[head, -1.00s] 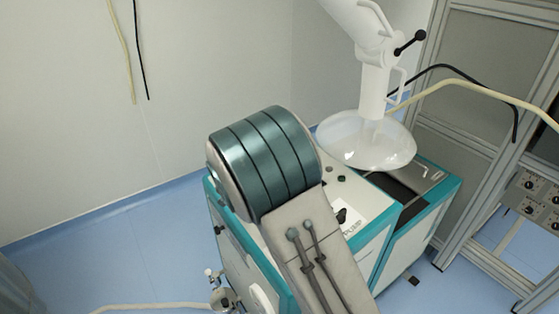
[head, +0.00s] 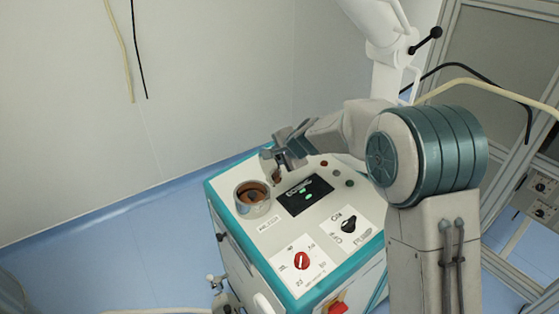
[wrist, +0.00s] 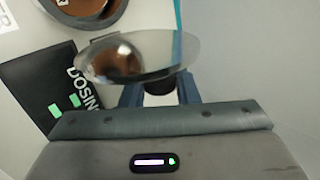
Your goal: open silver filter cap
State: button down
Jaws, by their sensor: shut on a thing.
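The silver filter cap (wrist: 125,58) is a shiny round disc with a dark knob in the wrist view. My gripper (wrist: 160,92) is shut on this knob. In the head view the cap (head: 268,163) is small and tilted, held by my gripper (head: 279,158) above the machine top. The filter opening (head: 240,198) is a round metal cup with a brown inside. It is uncovered, and the cap is apart from it, up and to the right. The opening's rim also shows at the top of the wrist view (wrist: 121,20).
The teal and white machine top (head: 262,238) carries a black dosing display (head: 305,195), a black knob (head: 349,226) and a red knob (head: 302,260). A white column (head: 385,80) stands behind my arm. A grey wall is at the back.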

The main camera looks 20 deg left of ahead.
jog(key=shift+w+d+f+m+g+y+b, duration=0.4)
jog(key=shift+w+d+f+g+y+b, duration=0.1)
jog(key=shift+g+y+b, duration=0.1)
dwell(0.3)
jog(key=c, duration=1.1)
grip_release()
jog(key=shift+a, duration=0.1)
jog(key=shift+w+r, duration=0.1)
jog(key=b+v, duration=0.1)
jog(key=v, duration=1.3)
jog(key=shift+b, duration=0.35)
